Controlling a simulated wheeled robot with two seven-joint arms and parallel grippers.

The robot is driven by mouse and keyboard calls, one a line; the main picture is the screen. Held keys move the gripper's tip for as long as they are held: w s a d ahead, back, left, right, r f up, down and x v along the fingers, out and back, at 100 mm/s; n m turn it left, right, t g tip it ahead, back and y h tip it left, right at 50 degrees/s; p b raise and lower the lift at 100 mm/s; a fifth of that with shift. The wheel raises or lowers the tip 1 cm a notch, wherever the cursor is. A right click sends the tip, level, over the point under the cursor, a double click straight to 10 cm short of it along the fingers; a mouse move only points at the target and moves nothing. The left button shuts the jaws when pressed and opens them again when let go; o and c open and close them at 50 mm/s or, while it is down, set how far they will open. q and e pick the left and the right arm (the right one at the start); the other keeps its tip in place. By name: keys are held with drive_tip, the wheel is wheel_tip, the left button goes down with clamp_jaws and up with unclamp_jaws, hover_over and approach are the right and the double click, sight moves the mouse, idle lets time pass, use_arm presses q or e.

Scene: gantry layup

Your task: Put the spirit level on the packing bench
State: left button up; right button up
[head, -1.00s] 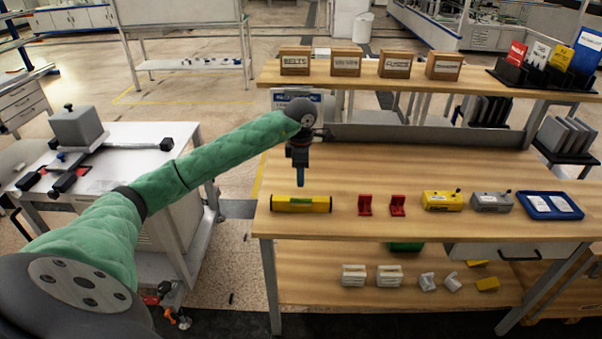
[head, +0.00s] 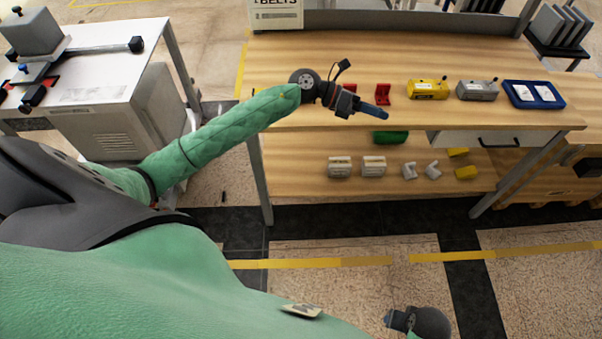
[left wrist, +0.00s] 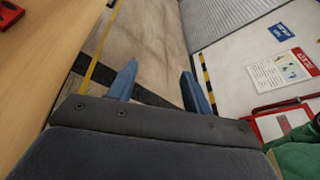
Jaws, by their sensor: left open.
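The spirit level is not seen in either current view. My left wrist and forearm cover the part of the wooden bench (head: 470,118) where the yellow level lay in the earlier head frame, so I cannot tell whether it is still there. My left gripper (head: 376,110) is over the front edge of that bench, in front of the red brackets. In the left wrist view the left gripper (left wrist: 158,85) is open, with only floor between its fingers. My right gripper (head: 394,319) shows small at the bottom; its jaws cannot be made out. No bench is readably marked as packing bench.
Red brackets (head: 383,93), a yellow block (head: 428,90), a grey block (head: 478,90) and a blue tray (head: 534,104) stand right on the bench. Several small parts lie on its lower shelf (head: 300,193). A white table (head: 95,62) with a fixture stands left.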

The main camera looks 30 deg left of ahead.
use_arm(q)
drive_tip(key=s+a+f+n+t+y, duration=0.25)
drive_tip(key=f+n+y, duration=0.3)
drive_tip(key=n, duration=0.65)
drive_tip(key=s+a+f+n+t+y, duration=0.25)
drive_tip(key=f+n+t+y, duration=0.35)
drive_tip(key=n, duration=0.5)
drive_tip(key=s+a+f+n+t+y, duration=0.15)
drive_tip(key=s+f+n+y, duration=0.25)
drive_tip(key=f+n, duration=0.55)
drive_tip(key=s+d+f+n+g, duration=0.1)
drive_tip(key=s+f+n+g, duration=0.2)
drive_tip(key=s, duration=0.6)
drive_tip(key=s+d+f+n+g+h, duration=0.1)
drive_tip(key=s+d+f+n+g, duration=0.1)
drive_tip(key=s+f+g, duration=0.3)
drive_tip(key=s+d+f+n+g+h, duration=0.1)
drive_tip(key=s+d+f+n+g, duration=0.1)
drive_tip(key=s, duration=1.1)
wheel_tip(320, 180, down, 2)
drive_tip(key=n+g, duration=0.1)
drive_tip(key=g, duration=0.1)
drive_tip(key=shift+d+f+n+g, duration=0.15)
drive_tip(key=shift+d+n+g, duration=0.05)
drive_tip(key=shift+n+g, duration=0.2)
